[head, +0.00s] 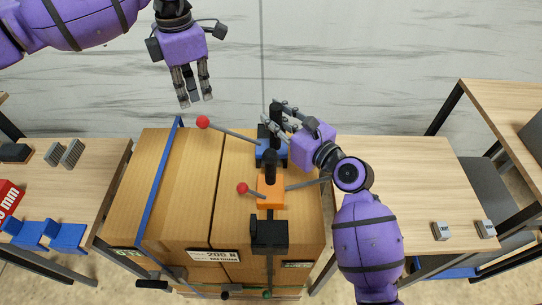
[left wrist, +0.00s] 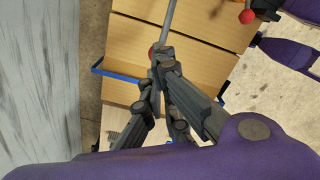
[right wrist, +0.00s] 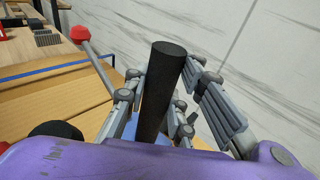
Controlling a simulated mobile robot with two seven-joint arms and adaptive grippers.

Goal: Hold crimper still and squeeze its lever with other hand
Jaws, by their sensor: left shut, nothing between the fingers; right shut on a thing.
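In the left wrist view, the ball (left wrist: 151,50) is partly hidden behind the fingers.
An orange tool (head: 270,192) with its own red-ball lever stands just in front of the crimper, with a black block (head: 269,236) nearer still. Side tables hold small blocks (head: 440,231) and blue holders (head: 67,238).

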